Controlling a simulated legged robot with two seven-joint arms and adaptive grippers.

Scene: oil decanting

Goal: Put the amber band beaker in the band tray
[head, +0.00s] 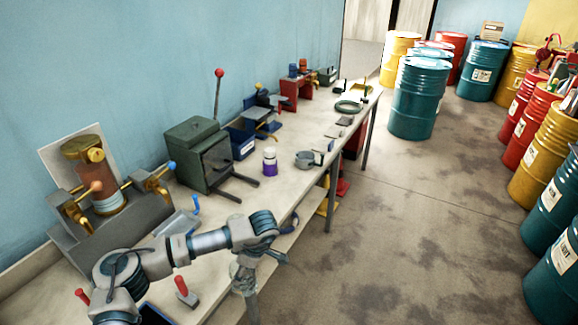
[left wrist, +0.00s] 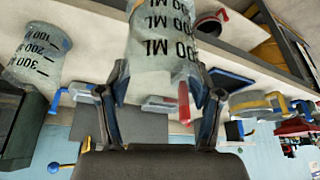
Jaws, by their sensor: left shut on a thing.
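My left gripper (head: 246,280) points down over the front edge of the bench. In the left wrist view, the left gripper (left wrist: 160,90) has its two fingers on either side of a clear beaker (left wrist: 162,45) with black ML marks. It is shut on this beaker. No amber band shows on the visible part of the glass, and part of the beaker is cut off by the frame. A second clear beaker (left wrist: 38,55) with ML marks stands apart at the left of that view. I cannot make out which thing is the band tray. My right gripper is not in view.
The bench (head: 225,215) holds a dark green box machine (head: 200,155), a purple-banded bottle (head: 270,165), a grey cup-like part (head: 307,160) and a red-handled clamp (head: 186,292). Drums (head: 418,100) stand beyond on the floor. The floor right of the bench is open.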

